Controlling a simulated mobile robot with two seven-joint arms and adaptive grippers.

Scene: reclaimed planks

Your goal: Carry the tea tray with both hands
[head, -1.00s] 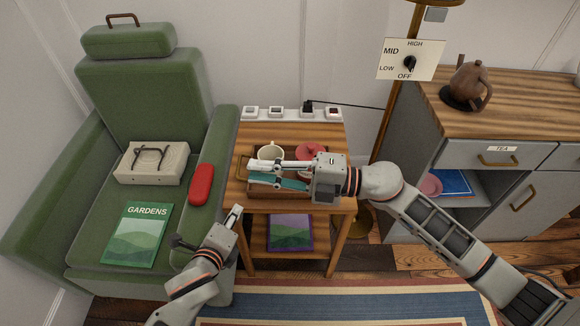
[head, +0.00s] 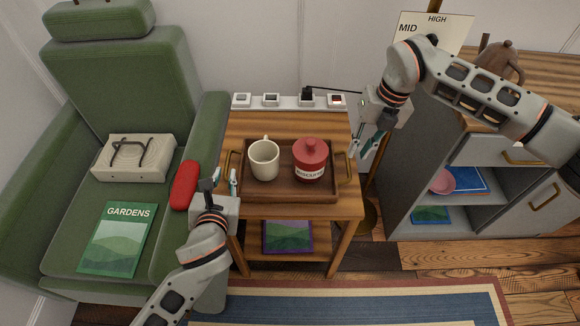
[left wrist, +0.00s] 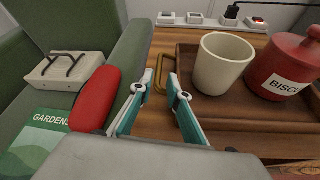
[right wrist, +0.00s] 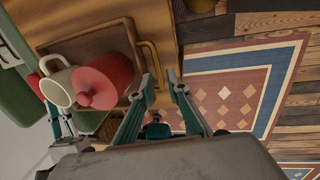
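The brown wooden tea tray (head: 286,190) lies on the side table, with a brass handle at each end. A cream mug (head: 263,160) and a red biscuit tin (head: 311,160) stand upright in it. My left gripper (head: 224,177) is open at the left handle (left wrist: 158,72); in the left wrist view that handle shows between and beyond the fingertips. My right gripper (head: 367,145) is open and empty, just right of the right handle (head: 347,168). In the right wrist view that handle (right wrist: 153,62) is ahead of the fingertips, and I see no grip on it.
The green armchair (head: 120,75) with a red case (head: 185,186) on its arm stands close on the left. A socket strip (head: 290,100) runs behind the tray. The grey cabinet (head: 410,175) and a brass lamp stand are at right. A striped rug (head: 350,305) lies in front.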

